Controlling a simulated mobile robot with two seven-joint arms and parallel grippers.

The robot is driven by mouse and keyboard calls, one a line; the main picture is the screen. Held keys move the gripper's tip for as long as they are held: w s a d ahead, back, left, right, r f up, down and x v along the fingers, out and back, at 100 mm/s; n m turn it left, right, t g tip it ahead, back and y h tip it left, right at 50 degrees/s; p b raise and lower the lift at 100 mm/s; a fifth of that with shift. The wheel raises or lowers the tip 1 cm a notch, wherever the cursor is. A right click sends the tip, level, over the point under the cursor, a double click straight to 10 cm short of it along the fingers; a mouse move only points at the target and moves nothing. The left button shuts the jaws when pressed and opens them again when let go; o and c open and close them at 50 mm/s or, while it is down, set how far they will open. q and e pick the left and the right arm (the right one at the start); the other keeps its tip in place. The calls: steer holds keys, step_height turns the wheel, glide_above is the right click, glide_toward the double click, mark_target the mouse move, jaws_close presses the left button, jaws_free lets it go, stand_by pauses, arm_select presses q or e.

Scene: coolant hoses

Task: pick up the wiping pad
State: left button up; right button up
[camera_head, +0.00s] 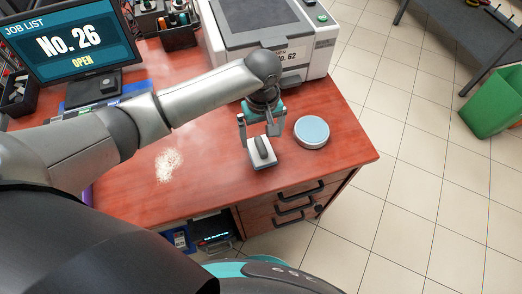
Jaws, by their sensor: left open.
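The wiping pad (263,158) lies on the red wooden table. It is a pale block with a dark raised grip on top. My left gripper (259,138) is just above the pad, pointing down, with its two fingers apart on either side of the dark grip's upper end. I cannot tell whether the fingers touch it. My right gripper is not in view.
A round blue-topped tin (311,132) stands just right of the pad. A pale powdery patch (168,165) lies on the table (205,190) to the left. A machine (318,50) stands behind, and a monitor (75,42) at the back left.

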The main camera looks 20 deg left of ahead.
mark_target(261, 143)
arm_select(q)
steer(key=shift+f, duration=0.3)
steer(key=f+b, duration=0.1)
steer(key=f, duration=0.1)
steer(key=f+b, duration=0.1)
steer(key=f, duration=0.1)
steer(key=shift+a+f, duration=0.2)
steer(key=shift+f, duration=0.15)
steer(key=shift+c, duration=1.2)
steer(key=c, duration=0.9)
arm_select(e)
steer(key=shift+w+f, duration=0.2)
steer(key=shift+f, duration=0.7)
arm_select(q)
steer(key=shift+r, duration=0.2)
steer(key=shift+c, duration=0.2)
step_height(261, 143, up, 20)
steer(key=p, duration=0.5)
steer(key=shift+f+p, duration=0.15)
steer(key=shift+p, duration=0.2)
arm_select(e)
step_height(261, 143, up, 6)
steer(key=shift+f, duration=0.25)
